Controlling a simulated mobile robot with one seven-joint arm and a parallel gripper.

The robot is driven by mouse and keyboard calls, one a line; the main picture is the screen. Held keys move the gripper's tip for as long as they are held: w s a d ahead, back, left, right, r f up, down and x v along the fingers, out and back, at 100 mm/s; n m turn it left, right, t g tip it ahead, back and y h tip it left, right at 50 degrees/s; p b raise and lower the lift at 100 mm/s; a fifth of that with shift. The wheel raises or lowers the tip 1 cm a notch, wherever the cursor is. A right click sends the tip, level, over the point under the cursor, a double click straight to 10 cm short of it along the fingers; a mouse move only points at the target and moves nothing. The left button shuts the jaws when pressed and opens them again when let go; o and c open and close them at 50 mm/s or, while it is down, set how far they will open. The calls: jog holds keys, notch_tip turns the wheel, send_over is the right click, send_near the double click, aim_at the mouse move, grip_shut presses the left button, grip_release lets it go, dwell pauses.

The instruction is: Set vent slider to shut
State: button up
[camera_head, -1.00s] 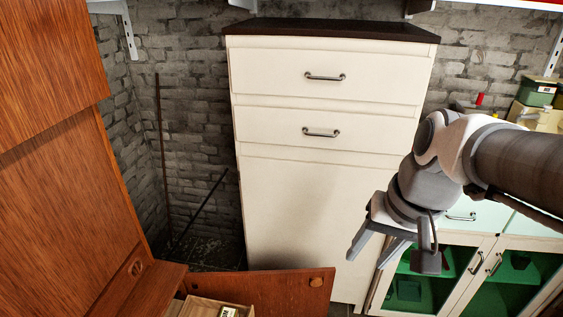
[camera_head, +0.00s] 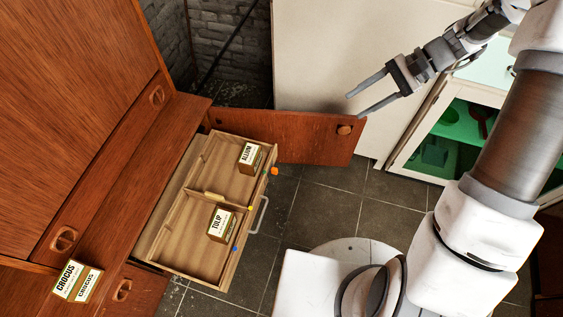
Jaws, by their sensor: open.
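No part is clearly recognisable as the vent slider. Small coloured pieces sit along the right edge of the open wooden drawer (camera_head: 205,280): an orange piece (camera_head: 274,171), a yellow piece (camera_head: 250,207) and a blue piece (camera_head: 235,248). They are too small to tell what they are. My gripper (camera_head: 355,106) is open and empty, its two fingers apart and pointing left and down. In the picture it is above the round knob of the open cabinet door (camera_head: 300,138), to the upper right of the drawer.
The drawer holds an ALLIUM box (camera_head: 250,157) and a TULIP box (camera_head: 221,223). A CROCUS box (camera_head: 78,281) is on the teak unit (camera_head: 85,110) at lower left. A white cabinet (camera_head: 330,50) stands behind. Tiled floor (camera_head: 340,205) is bare between drawer and my arm.

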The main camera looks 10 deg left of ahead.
jog(key=w+a+f+m+y+b, duration=0.1)
jog(key=w+f+m+y+b, duration=0.15)
jog(key=f, duration=0.85)
jog(key=w+f+m+y+b, duration=0.1)
jog(key=f+m+y+b, duration=0.2)
jog(key=f, duration=0.9)
jog(key=m+t+y+b, duration=0.4)
jog(key=m+b, duration=0.2)
send_near(274, 171)
jog(key=w+a+b, duration=0.1)
jog(key=a+b, duration=0.1)
jog(key=a, duration=0.6)
jog(key=shift+f, duration=0.35)
grip_shut()
